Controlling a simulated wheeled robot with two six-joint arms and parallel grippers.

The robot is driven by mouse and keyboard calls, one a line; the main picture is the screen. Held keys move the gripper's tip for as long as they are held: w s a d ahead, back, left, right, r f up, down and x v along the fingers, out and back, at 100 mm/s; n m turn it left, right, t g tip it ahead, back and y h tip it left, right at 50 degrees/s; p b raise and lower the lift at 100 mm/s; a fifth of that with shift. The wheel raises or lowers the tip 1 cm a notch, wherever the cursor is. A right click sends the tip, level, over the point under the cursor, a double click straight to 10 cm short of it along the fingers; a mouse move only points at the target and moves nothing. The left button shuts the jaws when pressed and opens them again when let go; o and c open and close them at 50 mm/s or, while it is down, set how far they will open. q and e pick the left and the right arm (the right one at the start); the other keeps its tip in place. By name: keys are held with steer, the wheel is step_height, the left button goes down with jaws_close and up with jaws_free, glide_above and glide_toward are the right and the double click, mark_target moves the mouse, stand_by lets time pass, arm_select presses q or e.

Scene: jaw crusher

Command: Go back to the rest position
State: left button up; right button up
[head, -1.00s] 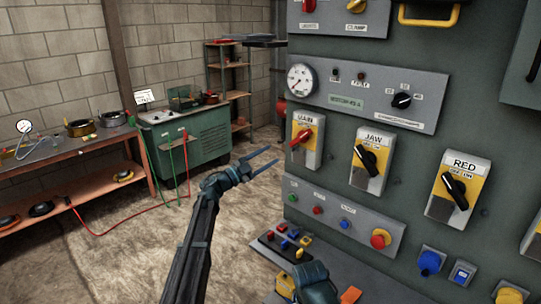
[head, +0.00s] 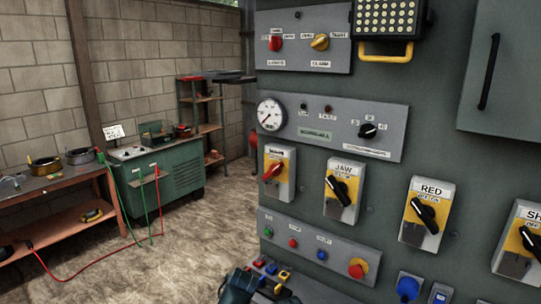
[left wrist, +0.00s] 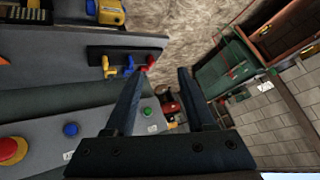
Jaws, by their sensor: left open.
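My left gripper (left wrist: 160,75) shows in the left wrist view with its two dark fingers apart and nothing between them. In that view, the button strip (left wrist: 105,135) of the machine panel lies to the left of and behind the fingers. A dark tray (left wrist: 110,65) with small red, blue and yellow pieces is left of the fingertips. In the head view only a dark piece of my arm shows at the bottom edge, and no fingers are visible. My right gripper is in neither view.
The grey-green machine panel (head: 440,160) fills the right side, with a gauge (head: 271,114), rotary switches and a red mushroom button (head: 358,268). A green cabinet (head: 160,180), a shelf (head: 207,130) and a red-brown workbench (head: 60,190) stand behind left. The floor (head: 150,260) between is largely clear.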

arm_select(q)
steer(key=s+d+f+g, duration=0.1)
steer(key=s+g, duration=0.1)
steer(key=s, duration=0.5)
steer(key=s+d+f+m+g, duration=0.1)
steer(key=s+d+f+g, duration=0.1)
steer(key=s, duration=0.6)
steer(key=s+d+f+g+h, duration=0.1)
steer(key=s+g, duration=0.3)
steer(key=s, duration=0.4)
steer(key=shift+d+f+m, duration=0.3)
steer(key=shift+f, duration=0.35)
